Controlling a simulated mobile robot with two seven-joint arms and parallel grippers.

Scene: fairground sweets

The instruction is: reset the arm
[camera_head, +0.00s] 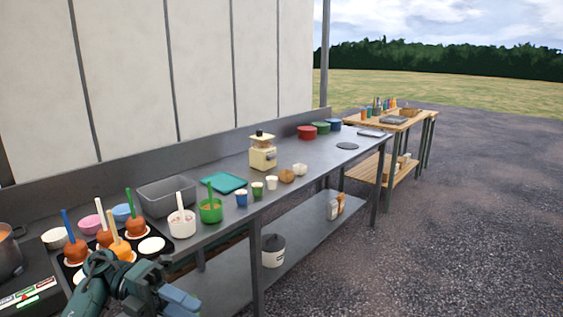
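My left arm comes in at the bottom left, in front of the counter's near edge. Its gripper (180,300) has pale blue fingers at the bottom edge of the view. The frame does not show whether they are apart or closed, and I see nothing clearly held. My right gripper is not in view. The long grey metal counter (225,162) runs from the lower left to the back right. Several caramel apples on coloured sticks, one of them an orange-brown apple (121,249), stand on a dark tray just behind my arm.
A white tub (182,223) and a green tub (211,211) with sticks stand near the counter's front edge. Small cups, a grey bin (165,196) and a cream machine (262,153) stand farther along. A pot (8,255) is at far left. Gravel ground at right is open.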

